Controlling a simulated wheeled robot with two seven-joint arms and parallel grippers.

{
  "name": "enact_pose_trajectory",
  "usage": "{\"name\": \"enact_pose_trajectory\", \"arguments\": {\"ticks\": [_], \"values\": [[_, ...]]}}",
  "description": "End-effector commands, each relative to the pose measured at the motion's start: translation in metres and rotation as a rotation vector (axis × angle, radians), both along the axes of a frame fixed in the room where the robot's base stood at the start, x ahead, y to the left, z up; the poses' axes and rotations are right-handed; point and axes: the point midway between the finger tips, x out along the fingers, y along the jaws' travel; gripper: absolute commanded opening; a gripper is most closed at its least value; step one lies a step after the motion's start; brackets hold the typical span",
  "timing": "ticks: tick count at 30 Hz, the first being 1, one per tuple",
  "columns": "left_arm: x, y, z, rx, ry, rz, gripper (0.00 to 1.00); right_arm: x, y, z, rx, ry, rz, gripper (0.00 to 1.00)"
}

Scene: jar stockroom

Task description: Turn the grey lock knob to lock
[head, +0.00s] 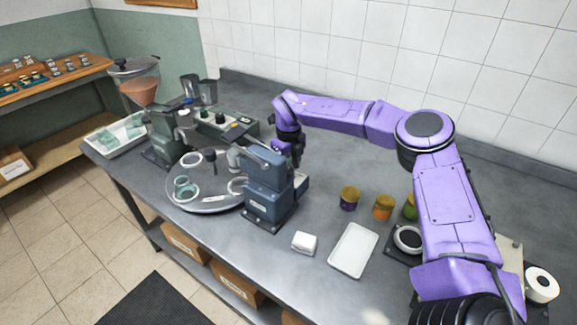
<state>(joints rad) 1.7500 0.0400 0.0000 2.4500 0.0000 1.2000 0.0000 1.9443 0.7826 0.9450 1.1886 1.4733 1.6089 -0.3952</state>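A blue-grey press machine (268,190) stands on the bench beside a round metal turntable (215,203). I cannot make out the grey lock knob for certain; it may be hidden behind my gripper or the press. My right gripper (292,152) points down at the back right of the press head, very close to it. Its fingers are small and dark, and I cannot tell whether they are open, shut or touching anything. My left gripper is not in view.
A control box (222,127) with small knobs and a filler with a hopper (140,90) stand left of the press. Several jars (349,198), a white tray (353,250) and a folded white cloth (304,243) lie to the right. Bare bench lies behind the jars.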

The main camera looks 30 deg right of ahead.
Motion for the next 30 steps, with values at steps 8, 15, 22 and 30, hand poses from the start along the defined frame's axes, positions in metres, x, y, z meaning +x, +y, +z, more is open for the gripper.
{"name": "enact_pose_trajectory", "arguments": {"ticks": [8,15,22,30], "values": [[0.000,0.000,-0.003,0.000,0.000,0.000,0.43,0.000,0.000,0.005,0.000,0.001,-0.001,0.59],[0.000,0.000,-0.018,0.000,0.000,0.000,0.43,0.000,0.001,0.059,-0.001,-0.002,-0.001,0.59],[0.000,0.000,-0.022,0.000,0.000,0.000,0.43,0.000,0.000,0.099,-0.001,0.000,-0.001,0.59],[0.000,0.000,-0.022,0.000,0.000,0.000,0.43,-0.001,0.001,0.105,0.000,0.002,0.000,0.59]]}}
